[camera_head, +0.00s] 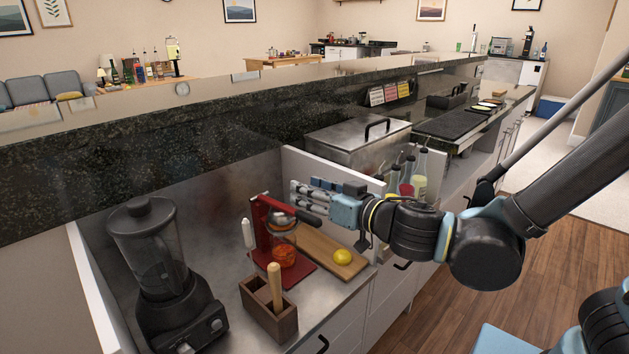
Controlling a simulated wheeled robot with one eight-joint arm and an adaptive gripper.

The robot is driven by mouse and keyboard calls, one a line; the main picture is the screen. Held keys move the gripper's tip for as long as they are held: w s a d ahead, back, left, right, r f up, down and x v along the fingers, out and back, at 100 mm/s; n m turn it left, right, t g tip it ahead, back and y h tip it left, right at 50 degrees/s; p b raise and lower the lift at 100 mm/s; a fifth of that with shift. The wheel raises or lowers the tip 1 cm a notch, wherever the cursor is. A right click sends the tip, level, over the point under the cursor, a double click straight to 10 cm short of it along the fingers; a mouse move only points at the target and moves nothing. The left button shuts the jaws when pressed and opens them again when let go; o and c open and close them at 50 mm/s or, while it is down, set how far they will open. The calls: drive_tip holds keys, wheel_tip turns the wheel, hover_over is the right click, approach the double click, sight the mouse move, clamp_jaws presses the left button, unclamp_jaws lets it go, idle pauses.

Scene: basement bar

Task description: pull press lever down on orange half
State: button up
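The press (261,226) is a red frame on a red base, standing on the counter below the bar. I cannot make out the orange half separately. My gripper (294,195) reaches in from the right, with its fingers pointing left, just above the lever in the picture. I cannot tell whether it touches the lever or how far apart its fingers are.
A black blender (157,258) stands left of the press. A wooden holder (268,306) with a wooden-handled tool is in front. A lemon (343,257) lies on a cutting board (325,251) to the right. Bottles (419,173) stand behind my wrist. The raised bar ledge runs behind.

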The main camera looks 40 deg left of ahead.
drive_tip(key=shift+r, duration=1.3)
drive_tip(key=shift+w+a, duration=0.2)
drive_tip(key=shift+w, duration=0.05)
drive_tip(key=c, duration=0.7)
drive_tip(key=w+a+m+t+h, duration=0.1)
drive_tip(key=w+m, duration=0.1)
drive_tip(key=w+a+m+t+h, duration=0.1)
drive_tip(key=w+a, duration=0.1)
drive_tip(key=w+a+m+t+h, duration=0.1)
drive_tip(key=w+a+m, duration=0.1)
drive_tip(key=shift+f+m, duration=0.3)
drive_tip(key=shift+f, duration=0.05)
clamp_jaws()
drive_tip(key=w+a+f+m+h, duration=0.2)
drive_tip(key=w+m+h, duration=0.2)
drive_tip(key=m+h, duration=0.2)
drive_tip(key=s+d+r+m+g+h, duration=0.45)
drive_tip(key=r+g+h, duration=0.25)
drive_tip(key=r+h, duration=0.25)
drive_tip(key=x, duration=1.3)
drive_tip(key=shift+s+f, duration=0.2)
drive_tip(key=shift+s, duration=0.2)
